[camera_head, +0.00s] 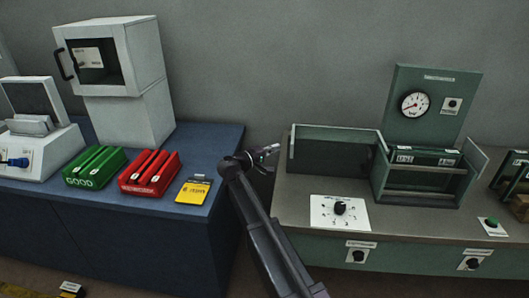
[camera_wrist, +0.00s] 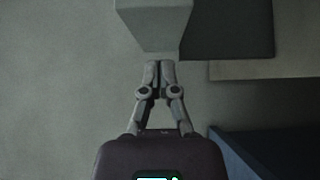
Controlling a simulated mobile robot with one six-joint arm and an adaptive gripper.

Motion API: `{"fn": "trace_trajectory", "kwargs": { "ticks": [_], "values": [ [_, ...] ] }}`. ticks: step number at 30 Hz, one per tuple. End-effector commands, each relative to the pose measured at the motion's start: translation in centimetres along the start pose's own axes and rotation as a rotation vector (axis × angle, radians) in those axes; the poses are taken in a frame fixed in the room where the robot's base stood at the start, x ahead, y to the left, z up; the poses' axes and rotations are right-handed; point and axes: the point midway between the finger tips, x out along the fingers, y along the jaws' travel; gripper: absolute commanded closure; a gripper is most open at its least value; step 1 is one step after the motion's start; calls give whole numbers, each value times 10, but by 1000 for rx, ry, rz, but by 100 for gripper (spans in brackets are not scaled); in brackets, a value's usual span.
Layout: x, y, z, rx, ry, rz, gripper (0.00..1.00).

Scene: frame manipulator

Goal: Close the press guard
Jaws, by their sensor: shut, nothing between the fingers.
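The green press (camera_head: 426,95) stands on the right-hand bench, with a round dial gauge (camera_head: 415,103) on its tall back panel. Below it is an open-fronted bay (camera_head: 418,195) with side walls and a crossbar. A green frame (camera_head: 335,132) extends to the left of the bay; I cannot tell for certain which part is the guard. My gripper (camera_head: 268,153) is left of this frame and apart from it, above the gap between the benches. In the wrist view my gripper (camera_wrist: 159,66) has its fingertips together with nothing between them.
A white control plate (camera_head: 322,212) with a black knob lies in front of the frame. A green button (camera_head: 491,222) sits at right. The blue bench (camera_head: 226,150) holds green (camera_head: 95,167) and red (camera_head: 149,173) trays, a yellow card (camera_head: 193,192) and a white cabinet (camera_head: 148,60).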

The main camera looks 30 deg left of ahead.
Motion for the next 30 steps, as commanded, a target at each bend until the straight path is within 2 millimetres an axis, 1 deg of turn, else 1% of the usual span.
{"fn": "trace_trajectory", "kwargs": {
  "ticks": [1, 3, 9, 30],
  "values": [
    [4, 0, 8, 0, -1, 0, 100],
    [10, 0, 13, 0, 0, 0, 100],
    [19, 0, 21, 0, 0, 0, 100],
    [19, 0, 25, 0, 8, 0, 100]
  ]
}}
